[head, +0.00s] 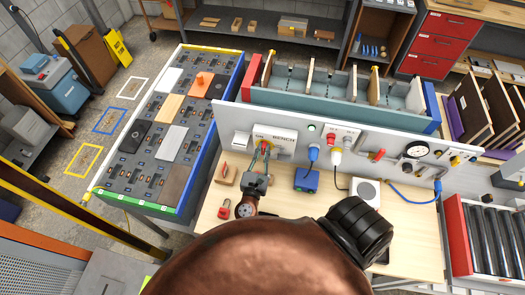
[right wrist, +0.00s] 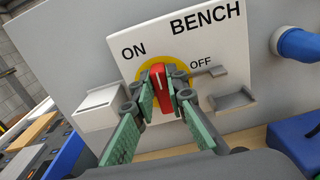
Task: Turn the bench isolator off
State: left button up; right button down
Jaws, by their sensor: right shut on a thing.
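The bench isolator (right wrist: 190,105) is a pale plate marked ON, OFF and BENCH, with a yellow disc and a red handle (right wrist: 158,74). The isolator also shows on the upright panel in the head view (head: 285,148). My right gripper (right wrist: 164,92) is shut on the red handle, with a green-padded finger on each side. In the right wrist view the handle points up and slightly left, between the words ON and OFF. A grey hasp-like fitting (right wrist: 232,100) sits right of the handle. The fingers partly hide the handle and disc. My left gripper is not in view.
The panel (head: 225,120) also carries a blue plug (head: 313,153), a white plug (head: 335,157), and a gauge (head: 416,149). A blue box (head: 306,180) and small red items (head: 224,209) lie on the wooden bench (head: 412,222). A parts board (head: 150,178) stands left.

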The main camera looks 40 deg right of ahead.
jog(key=shift+s+d+f+m+b, duration=0.2)
jog(key=shift+f+m+b, duration=0.1)
jog(key=shift+m+b, duration=2.25)
jog(key=shift+s+d+f+m+b, duration=0.25)
jog(key=shift+m+b, duration=1.45)
jog(key=shift+m, duration=1.6)
jog(key=shift+s+d+f+m+b, duration=0.15)
jog(key=shift+f+m+b, duration=0.2)
jog(key=shift+m+b, duration=2.2)
jog(key=shift+a+m+p, duration=0.1)
jog(key=shift+m+p, duration=0.3)
jog(key=c, duration=1.9)
grip_release()
jog(key=shift+r, duration=0.1)
jog(key=shift+c, duration=0.2)
jog(key=v, duration=0.8)
